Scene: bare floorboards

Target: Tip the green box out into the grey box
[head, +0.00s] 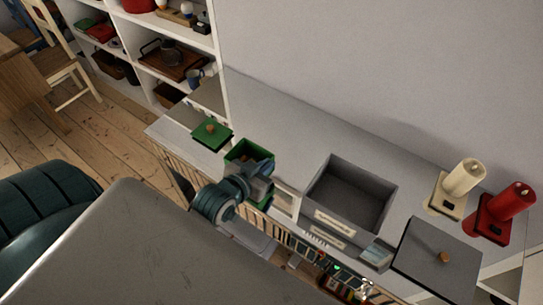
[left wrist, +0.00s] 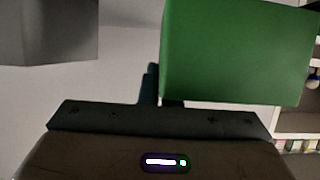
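The green box (head: 240,151) is open-topped and stands at the left part of the grey shelf top in the head view. It fills the upper right of the left wrist view (left wrist: 235,50). My left gripper (head: 262,168) is at the box's right side and covers part of it. One dark finger (left wrist: 150,85) lies close against the box's edge; the other is hidden by the box. The gripper looks shut on the box's wall. The grey box (head: 387,214), open and apparently empty, stands to the right with a label on its front. My right gripper is not in view.
A green lid (head: 211,134) lies left of the green box, and a grey lid (head: 437,258) lies right of the grey box. Bare shelf top lies behind the boxes, along the wall.

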